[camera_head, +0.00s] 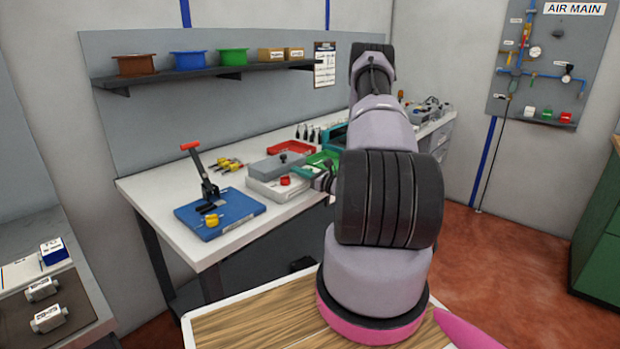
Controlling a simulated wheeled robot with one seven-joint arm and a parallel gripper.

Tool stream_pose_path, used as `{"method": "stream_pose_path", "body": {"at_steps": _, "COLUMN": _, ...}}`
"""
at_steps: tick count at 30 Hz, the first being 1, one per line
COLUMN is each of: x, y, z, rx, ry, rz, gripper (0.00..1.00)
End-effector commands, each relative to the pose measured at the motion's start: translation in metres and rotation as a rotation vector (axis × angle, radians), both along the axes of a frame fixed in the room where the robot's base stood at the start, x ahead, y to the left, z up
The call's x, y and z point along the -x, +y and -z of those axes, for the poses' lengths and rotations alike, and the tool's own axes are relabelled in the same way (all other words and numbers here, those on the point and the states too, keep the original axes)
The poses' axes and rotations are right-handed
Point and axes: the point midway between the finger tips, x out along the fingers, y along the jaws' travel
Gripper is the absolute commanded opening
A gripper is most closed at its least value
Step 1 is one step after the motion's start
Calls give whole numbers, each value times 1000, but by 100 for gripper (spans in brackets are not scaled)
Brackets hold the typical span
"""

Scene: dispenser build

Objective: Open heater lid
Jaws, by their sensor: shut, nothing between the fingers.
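The heater (268,187) looks like the low white box on the workbench, with a red knob (285,181) on its front side. Its grey lid (268,168) lies flat on top, with a small dark knob (283,158) on it. My gripper (302,172) is at the right end of the lid, shut and empty. Its fingertips are small here, and I cannot tell whether they touch the lid. My arm hides the bench to the right of the gripper.
A blue press (240,210) with an upright red-handled lever stands left of the heater. A red tray (291,148) and a green tray (324,158) lie behind it. Yellow-handled tools (228,164) lie at the back.

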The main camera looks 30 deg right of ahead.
Motion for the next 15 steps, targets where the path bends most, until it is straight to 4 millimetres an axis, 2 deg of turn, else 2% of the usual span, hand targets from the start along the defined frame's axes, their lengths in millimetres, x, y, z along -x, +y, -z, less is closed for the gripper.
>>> {"method": "stream_pose_path", "body": {"at_steps": 1, "x": -5, "y": 3, "z": -9, "rx": 3, "ry": -2, "rz": -2, "gripper": 0}}
{"method": "stream_pose_path", "body": {"at_steps": 6, "x": -15, "y": 8, "z": -21, "rx": 1, "ry": -2, "rz": -1, "gripper": 0}}
{"method": "stream_pose_path", "body": {"at_steps": 15, "x": -17, "y": 9, "z": -25, "rx": 1, "ry": 0, "rz": 1, "gripper": 0}}
